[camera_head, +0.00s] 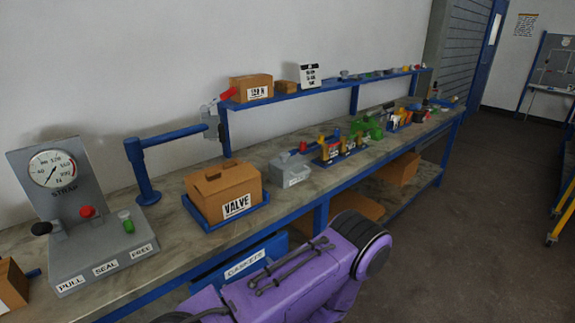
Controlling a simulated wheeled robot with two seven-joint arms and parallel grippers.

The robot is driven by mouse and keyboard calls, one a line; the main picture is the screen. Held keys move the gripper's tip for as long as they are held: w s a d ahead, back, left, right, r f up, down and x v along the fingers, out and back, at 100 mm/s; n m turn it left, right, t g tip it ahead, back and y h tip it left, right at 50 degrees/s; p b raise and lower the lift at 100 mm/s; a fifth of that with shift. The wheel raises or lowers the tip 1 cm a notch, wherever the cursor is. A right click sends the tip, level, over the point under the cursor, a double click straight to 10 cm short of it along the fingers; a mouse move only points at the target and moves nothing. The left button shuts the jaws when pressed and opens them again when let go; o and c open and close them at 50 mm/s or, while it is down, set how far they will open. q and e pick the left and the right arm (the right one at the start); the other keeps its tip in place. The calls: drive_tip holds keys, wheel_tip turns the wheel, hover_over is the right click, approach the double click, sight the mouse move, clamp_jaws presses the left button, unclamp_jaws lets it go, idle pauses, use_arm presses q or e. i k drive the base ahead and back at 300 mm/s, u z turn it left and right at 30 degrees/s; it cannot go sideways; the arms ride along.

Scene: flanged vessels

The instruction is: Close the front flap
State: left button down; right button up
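A brown cardboard box (222,194) with a white VALVE label stands upright on a blue tray (238,219) on the workbench, left of the picture's middle. Flap panels show at its top, with a small notch or gap near the upper left. The exact angle of the front flap is too small to tell. A purple arm link of mine crosses the lower middle of the picture, in front of the bench and below the box. No gripper fingers show in this view, and nothing of mine touches the box.
A grey gauge stand (92,225) with buttons stands left of the box, and a blue post with a horizontal arm (165,139) stands behind it. A grey box (290,171) sits to the right. A blue GASKETS bin (245,262) is below the bench edge.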

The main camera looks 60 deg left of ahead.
sight(216, 181)
drive_tip(key=z, duration=0.55)
drive_tip(key=k, duration=0.95)
drive_tip(key=u, duration=1.05)
